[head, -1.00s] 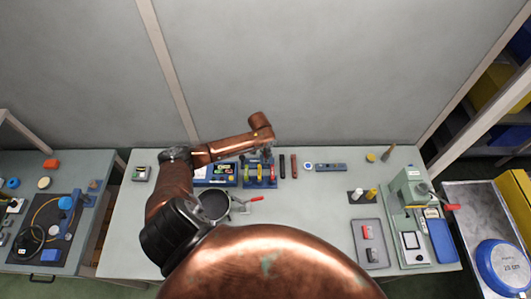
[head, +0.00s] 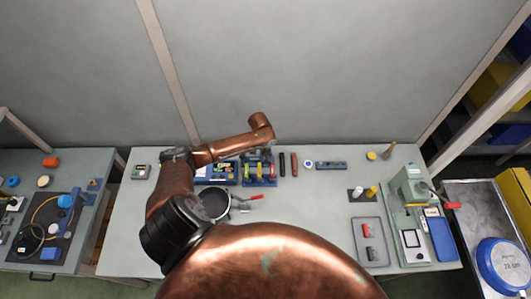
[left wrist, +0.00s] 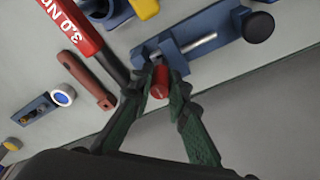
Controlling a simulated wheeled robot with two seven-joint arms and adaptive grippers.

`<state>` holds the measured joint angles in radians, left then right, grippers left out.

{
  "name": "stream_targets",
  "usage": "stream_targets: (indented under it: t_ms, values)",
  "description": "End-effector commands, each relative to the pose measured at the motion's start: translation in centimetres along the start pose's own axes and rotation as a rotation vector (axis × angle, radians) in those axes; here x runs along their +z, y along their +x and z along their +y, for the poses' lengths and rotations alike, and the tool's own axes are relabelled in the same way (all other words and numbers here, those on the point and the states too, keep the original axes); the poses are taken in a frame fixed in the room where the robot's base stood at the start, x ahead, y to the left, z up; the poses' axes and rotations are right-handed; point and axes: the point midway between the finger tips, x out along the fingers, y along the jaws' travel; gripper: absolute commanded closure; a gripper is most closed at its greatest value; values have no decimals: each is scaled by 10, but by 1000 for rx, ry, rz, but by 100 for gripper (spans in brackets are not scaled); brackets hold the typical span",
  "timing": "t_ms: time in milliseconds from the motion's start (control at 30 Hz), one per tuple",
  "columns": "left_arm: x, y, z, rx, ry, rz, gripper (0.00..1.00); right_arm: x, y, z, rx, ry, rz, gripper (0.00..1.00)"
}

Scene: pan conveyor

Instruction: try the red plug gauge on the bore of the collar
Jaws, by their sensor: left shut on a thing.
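My left gripper (left wrist: 160,92) has green fingers and is shut on the red plug gauge (left wrist: 158,76), a short red cylinder between the fingertips. The gauge's far end is close against a blue fixture (left wrist: 218,36) with a metal rod and a black knob. A small grey part (left wrist: 142,56) shows there beside the gauge; I cannot tell whether it is the collar. The bore is hidden, so I cannot tell whether the gauge is in it. In the head view, my arm largely hides this spot. My right gripper is not in view.
Close by lie a red torque tool (left wrist: 72,32), a brown-handled tool (left wrist: 92,84) and a white ring with a blue centre (left wrist: 63,97). A dark pan (head: 216,204) stands near my arm. A grey tray (head: 359,243) and green press (head: 408,190) are at right.

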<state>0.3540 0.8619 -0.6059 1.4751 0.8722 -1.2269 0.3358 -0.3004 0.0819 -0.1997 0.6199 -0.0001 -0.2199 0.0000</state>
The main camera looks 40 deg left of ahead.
Motion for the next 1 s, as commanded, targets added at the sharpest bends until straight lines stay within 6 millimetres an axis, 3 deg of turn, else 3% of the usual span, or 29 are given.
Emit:
stream_targets:
  t_ms: [1000]
  values:
    - [2,12,0,0,0,0,100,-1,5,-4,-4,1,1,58]
